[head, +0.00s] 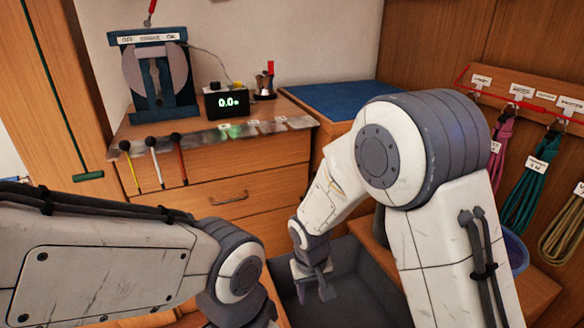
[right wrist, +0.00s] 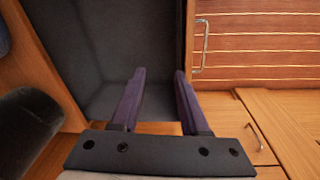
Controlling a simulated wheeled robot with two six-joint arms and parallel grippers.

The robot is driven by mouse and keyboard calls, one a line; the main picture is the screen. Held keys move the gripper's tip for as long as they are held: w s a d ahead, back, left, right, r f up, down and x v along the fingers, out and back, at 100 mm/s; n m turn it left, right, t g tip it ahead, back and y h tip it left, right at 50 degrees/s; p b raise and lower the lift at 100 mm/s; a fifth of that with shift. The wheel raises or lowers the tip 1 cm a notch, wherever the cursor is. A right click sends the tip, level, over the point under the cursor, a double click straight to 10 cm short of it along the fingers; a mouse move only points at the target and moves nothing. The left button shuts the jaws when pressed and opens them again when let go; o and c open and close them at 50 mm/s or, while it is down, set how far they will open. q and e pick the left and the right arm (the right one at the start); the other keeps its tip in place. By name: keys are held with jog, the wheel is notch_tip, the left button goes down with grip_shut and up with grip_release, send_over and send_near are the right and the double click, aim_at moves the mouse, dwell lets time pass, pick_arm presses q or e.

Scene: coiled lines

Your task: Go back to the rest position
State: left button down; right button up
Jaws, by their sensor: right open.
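My right gripper (head: 318,279) hangs over a dark grey bin in the head view, with its arm coming in from the right. In the right wrist view its two fingers (right wrist: 158,80) stand apart, with nothing between them. My left arm comes in from the left in the head view and bends at the lower middle. My left gripper is out of the picture.
The grey bin (head: 361,293) looks empty where it shows. A wooden drawer cabinet (head: 214,158) bears a blue press-like device (head: 156,80) and a black display (head: 226,103). Coiled lines, including a teal one (head: 525,196), hang at the right. A blue mat (head: 335,99) lies behind.

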jog(key=s+d+r+m+t, duration=0.1)
jog(key=s+d+r, duration=0.3)
jog(key=d, duration=0.3)
jog(key=s+d+r+m+t, duration=0.1)
jog(key=s+d+r, duration=0.3)
jog(key=d, duration=0.3)
jog(key=s+a+r+n+g+y+p, duration=0.1)
jog(key=s+a+r+n+g, duration=0.15)
jog(key=s+a, duration=0.45)
jog(key=s+a+r+n+g+y, duration=0.1)
jog(key=s+a+r+n, duration=0.3)
jog(key=s+a, duration=0.25)
notch_tip(320, 180, up, 28)
jog(key=p, duration=2.7)
jog(key=shift+w+p, duration=0.3)
jog(key=shift+p, duration=0.1)
jog(key=shift+a+t, duration=0.1)
jog(key=shift+t, duration=0.15)
